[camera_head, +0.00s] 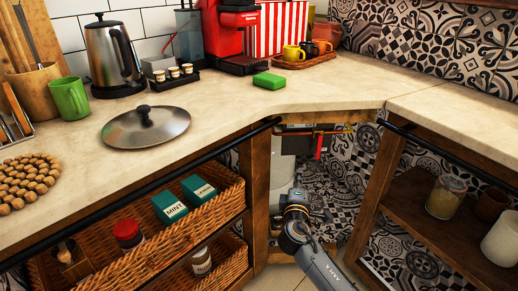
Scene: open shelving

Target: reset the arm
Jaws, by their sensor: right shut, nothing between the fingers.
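My right arm comes in from the bottom edge, right of the middle. My right gripper (297,197) is at its far end, low in front of the open corner space under the counter. It is small and dark here, seen from above and behind, and its fingers hardly show. It is shut and holds nothing. It is below the counter top and apart from the things on it. My left arm and gripper are not in view.
The counter (330,92) bears a kettle (110,55), a green mug (70,98), a lid (145,126), a green sponge (269,81) and a red coffee machine (228,35). Wicker baskets (160,238) fill the left shelves. The right shelf holds a jar (446,197).

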